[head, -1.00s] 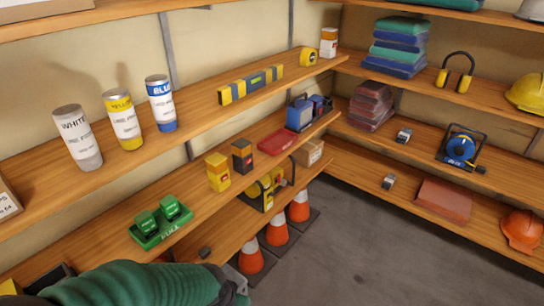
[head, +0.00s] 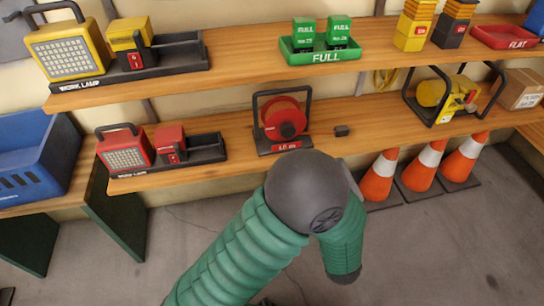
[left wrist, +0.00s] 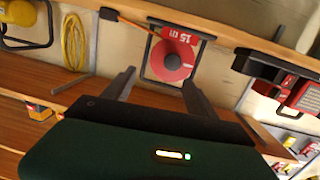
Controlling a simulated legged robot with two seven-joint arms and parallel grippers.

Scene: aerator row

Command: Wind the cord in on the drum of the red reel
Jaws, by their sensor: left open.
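The red reel (head: 283,120) stands on the lower shelf in a black frame, with a dark hub on its drum. It also shows upside down in the left wrist view (left wrist: 168,62). A thin orange cord (left wrist: 130,23) runs from the reel towards a small dark block (head: 341,130) on the shelf right of it. My left gripper (left wrist: 158,88) is open, its two fingers spread and pointing towards the reel, apart from it and with nothing between them. In the head view the gripper is hidden; only my green arm shows below the reel. My right gripper is not in view.
A red work lamp (head: 125,148) stands left of the reel. The green FULL tray (head: 320,57) is on the shelf above. Orange cones (head: 380,175) stand on the floor below.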

